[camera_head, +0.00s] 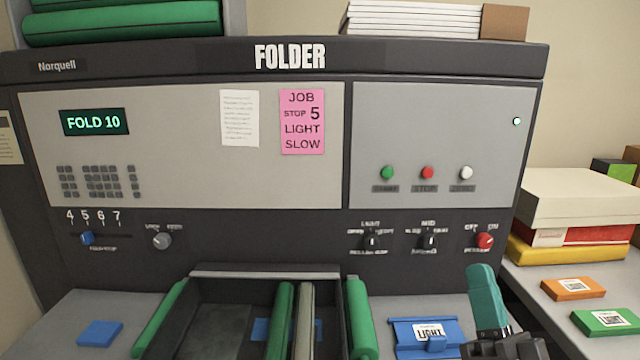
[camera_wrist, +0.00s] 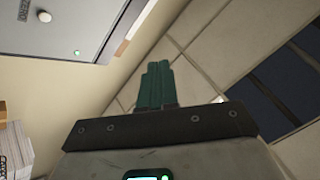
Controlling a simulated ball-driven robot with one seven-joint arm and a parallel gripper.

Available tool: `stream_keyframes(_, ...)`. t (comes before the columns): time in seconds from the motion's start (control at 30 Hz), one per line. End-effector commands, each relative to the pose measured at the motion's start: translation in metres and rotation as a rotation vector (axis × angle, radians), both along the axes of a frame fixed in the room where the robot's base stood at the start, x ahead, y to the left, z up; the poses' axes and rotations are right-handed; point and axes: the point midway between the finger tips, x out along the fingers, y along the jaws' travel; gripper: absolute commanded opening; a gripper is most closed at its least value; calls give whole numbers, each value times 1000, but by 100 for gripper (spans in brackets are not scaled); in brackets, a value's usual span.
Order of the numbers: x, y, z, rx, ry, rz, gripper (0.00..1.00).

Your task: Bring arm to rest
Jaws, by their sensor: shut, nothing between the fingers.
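My gripper (camera_head: 481,270) shows at the lower right of the head view, in front of the folder's right side. Its teal fingers point upward and are closed together with nothing between them. The closed fingers (camera_wrist: 156,68) also show in the wrist view, against ceiling tiles. The folder (camera_head: 290,57) is a dark machine with a grey panel, a display reading FOLD 10 and a pink job note (camera_head: 302,122). The gripper's lower part and the arm are mostly cut off by the bottom edge of the head view.
A blue block labelled LIGHT (camera_head: 405,335) lies just left of my gripper. Green rollers (camera_head: 358,318) stand at the centre front. On the right, a side table holds stacked boxes (camera_head: 575,200), an orange block (camera_head: 572,288) and a green block (camera_head: 606,321). A blue block (camera_head: 100,333) lies at left.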

Motion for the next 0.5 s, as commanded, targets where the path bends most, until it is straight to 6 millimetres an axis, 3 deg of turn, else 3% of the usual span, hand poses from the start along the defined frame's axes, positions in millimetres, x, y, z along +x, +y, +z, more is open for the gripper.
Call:
stream_keyframes(0.27, 10, -1, -33, -68, 152, -23, 0)
stream_keyframes(0.5, 18, -4, -85, -166, 374, -50, 0)
